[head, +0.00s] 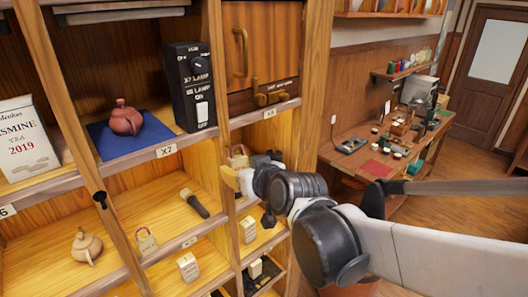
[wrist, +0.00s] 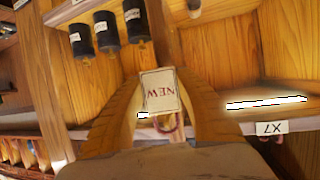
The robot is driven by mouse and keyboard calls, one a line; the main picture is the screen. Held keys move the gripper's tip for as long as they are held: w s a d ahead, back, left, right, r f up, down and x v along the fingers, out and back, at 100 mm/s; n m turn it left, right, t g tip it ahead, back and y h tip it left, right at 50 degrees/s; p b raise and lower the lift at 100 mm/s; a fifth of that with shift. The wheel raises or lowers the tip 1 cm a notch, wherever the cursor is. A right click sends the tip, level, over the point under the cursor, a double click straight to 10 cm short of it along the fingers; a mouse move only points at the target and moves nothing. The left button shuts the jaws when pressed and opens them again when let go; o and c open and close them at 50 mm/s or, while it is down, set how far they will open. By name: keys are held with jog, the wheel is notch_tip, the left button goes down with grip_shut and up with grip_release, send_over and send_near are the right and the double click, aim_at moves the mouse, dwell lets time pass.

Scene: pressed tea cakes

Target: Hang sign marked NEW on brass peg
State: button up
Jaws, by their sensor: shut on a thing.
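The sign marked NEW (wrist: 158,92) is a small pale card with its lettering upside down in the wrist view. My gripper (wrist: 164,98) has its yellow fingers shut on it, one on each side. A reddish loop shows just below the card. A small dark round fitting with a stub (head: 100,198) is on the left upright. I cannot tell whether it is the brass peg.
Shelf compartments surround my gripper. A red teapot (head: 124,118) on a blue cloth and a black lamp switch box (head: 192,87) stand above left. A dark-ended tool (head: 194,202), padlocks and small tags lie below. Black canisters (wrist: 107,32) show in the wrist view.

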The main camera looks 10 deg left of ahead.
jog(key=shift+w+a, duration=0.4)
jog(key=shift+a, duration=0.05)
jog(key=shift+b+x, duration=0.65)
jog(key=shift+x, duration=0.2)
jog(key=shift+s+a+f, duration=0.1)
jog(key=o, duration=2)
jog(key=shift+p+v, duration=1.65)
jog(key=shift+v, duration=1.95)
